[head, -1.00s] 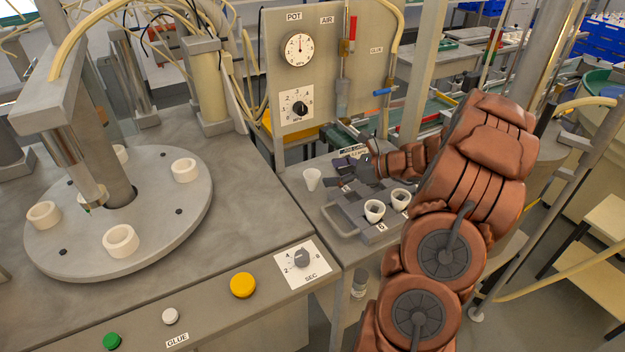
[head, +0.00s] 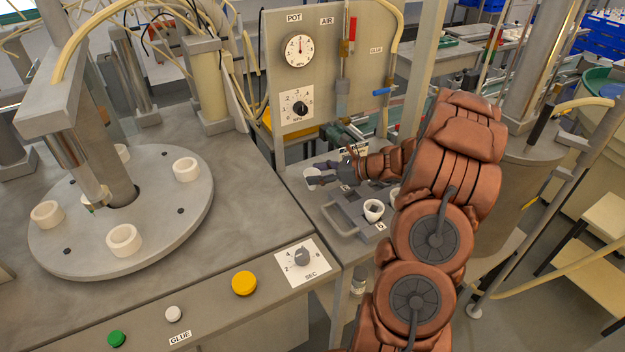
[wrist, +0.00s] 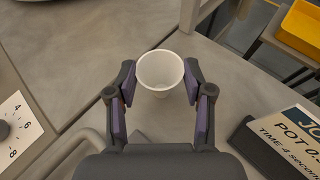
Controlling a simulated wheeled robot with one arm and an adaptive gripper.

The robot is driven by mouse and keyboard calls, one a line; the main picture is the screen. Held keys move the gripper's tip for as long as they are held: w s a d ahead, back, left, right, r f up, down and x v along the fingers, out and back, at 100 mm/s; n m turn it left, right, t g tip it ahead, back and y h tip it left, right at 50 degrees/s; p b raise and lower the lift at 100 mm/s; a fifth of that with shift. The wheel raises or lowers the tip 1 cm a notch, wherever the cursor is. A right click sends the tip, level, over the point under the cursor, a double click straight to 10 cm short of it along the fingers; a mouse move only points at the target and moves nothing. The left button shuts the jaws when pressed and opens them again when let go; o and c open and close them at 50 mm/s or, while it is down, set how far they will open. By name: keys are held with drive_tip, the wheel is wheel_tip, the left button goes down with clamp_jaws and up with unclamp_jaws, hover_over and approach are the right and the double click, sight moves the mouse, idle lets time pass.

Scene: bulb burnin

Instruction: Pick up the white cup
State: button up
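The white cup (wrist: 160,72) is small, tapered and upright, with its open mouth toward the wrist camera. In the head view the cup (head: 311,180) stands on the grey bench, partly covered by my gripper (head: 322,178). In the wrist view my gripper (wrist: 160,85) has its two purple-padded fingers spread, one on each side of the cup. The cup lies between the fingertips with very little gap on either side. I cannot tell whether either pad touches it.
A grey holder with a handle (head: 343,217) carries another white cup (head: 373,210) close by. A dark labelled sign (wrist: 285,143) lies right of my gripper in the wrist view. The gauge panel (head: 328,100) stands behind. A rotary table (head: 75,250) with white rings is left.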

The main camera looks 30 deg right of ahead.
drive_tip(key=shift+c, duration=0.9)
